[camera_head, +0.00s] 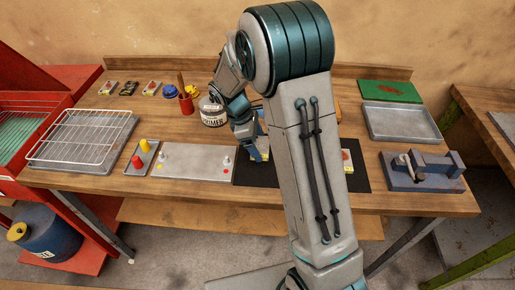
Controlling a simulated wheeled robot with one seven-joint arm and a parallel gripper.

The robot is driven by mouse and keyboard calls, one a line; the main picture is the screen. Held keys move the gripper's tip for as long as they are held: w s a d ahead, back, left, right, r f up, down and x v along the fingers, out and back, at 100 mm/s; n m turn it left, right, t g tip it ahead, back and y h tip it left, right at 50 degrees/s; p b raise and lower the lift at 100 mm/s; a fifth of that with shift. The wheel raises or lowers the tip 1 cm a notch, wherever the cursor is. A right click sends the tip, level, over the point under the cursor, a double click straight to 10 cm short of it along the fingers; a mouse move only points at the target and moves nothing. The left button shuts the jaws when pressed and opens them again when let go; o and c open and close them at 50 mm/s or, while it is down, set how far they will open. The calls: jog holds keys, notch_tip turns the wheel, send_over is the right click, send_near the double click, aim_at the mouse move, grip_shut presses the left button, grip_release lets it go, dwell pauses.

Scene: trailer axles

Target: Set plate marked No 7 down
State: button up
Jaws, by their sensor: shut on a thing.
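My gripper (259,153) points down over the dark mat (257,175) in the middle of the bench, partly hidden by my own arm. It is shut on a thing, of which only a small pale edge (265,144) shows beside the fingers. I take this for the plate marked No 7, but no marking can be read. Whether it touches the mat cannot be told. A small white card or plate with red and yellow (347,161) lies on the right part of the mat, partly behind my arm.
Left of the mat are a pale board with pegs (195,163) and a small tray with red and yellow bottles (141,158). A primer tin (212,113) and red cup (186,104) stand behind. A wire rack (80,137), metal tray (400,122) and blue clamp fixture (422,172) flank these.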

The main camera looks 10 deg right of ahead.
jog(key=shift+f+p, duration=0.3)
jog(key=shift+f, duration=1.45)
jog(key=shift+f, duration=0.2)
jog(key=o, duration=1.4)
jog(key=shift+c, duration=0.2)
jog(key=shift+r, duration=0.1)
